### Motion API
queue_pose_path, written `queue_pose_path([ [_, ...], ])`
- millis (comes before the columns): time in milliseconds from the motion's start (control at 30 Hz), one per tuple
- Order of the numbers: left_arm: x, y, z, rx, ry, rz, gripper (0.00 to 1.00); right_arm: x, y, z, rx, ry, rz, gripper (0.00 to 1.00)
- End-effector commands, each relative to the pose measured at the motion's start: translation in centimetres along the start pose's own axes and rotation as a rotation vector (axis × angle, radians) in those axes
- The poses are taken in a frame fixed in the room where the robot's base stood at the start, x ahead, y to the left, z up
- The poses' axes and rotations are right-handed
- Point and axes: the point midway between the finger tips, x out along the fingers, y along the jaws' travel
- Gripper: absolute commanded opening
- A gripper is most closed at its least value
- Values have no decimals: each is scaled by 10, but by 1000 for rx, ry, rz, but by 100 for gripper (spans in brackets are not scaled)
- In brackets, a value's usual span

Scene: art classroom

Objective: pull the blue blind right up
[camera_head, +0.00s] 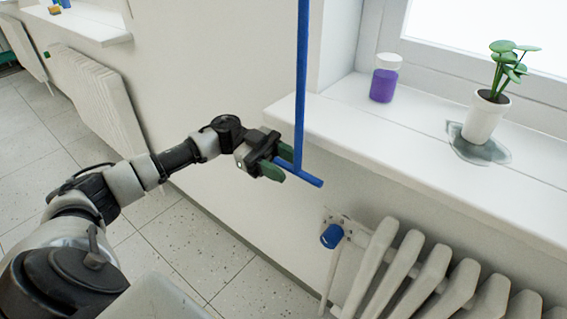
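A long blue pull rod (301,80) hangs down from the top edge of the head view, in front of the window sill. It ends in a short blue crossbar (308,178), like a T-shaped handle. The blind itself is not in view. My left gripper (280,161) has green fingertips, one on each side of the crossbar's left end. The fingers appear closed on the bar, with its right end sticking out. My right gripper is not in view.
A white sill (345,128) carries a jar of purple liquid (384,78) and a potted plant (486,117) standing in a puddle (467,145). Below is a white radiator (425,270) with a blue valve knob (332,236). Another radiator (95,95) stands at left.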

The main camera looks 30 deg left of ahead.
Motion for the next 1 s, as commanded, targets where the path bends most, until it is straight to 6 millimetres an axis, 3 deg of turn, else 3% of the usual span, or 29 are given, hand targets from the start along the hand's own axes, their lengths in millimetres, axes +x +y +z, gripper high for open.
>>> queue_pose_path([
  [333, -8, 0, 1, -2, -2, 0, 42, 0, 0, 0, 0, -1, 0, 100],
  [733, -84, 0, 1, -1, -2, -3, 42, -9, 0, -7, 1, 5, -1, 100],
  [1000, -108, 0, 1, -1, -1, 0, 42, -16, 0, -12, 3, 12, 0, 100],
])
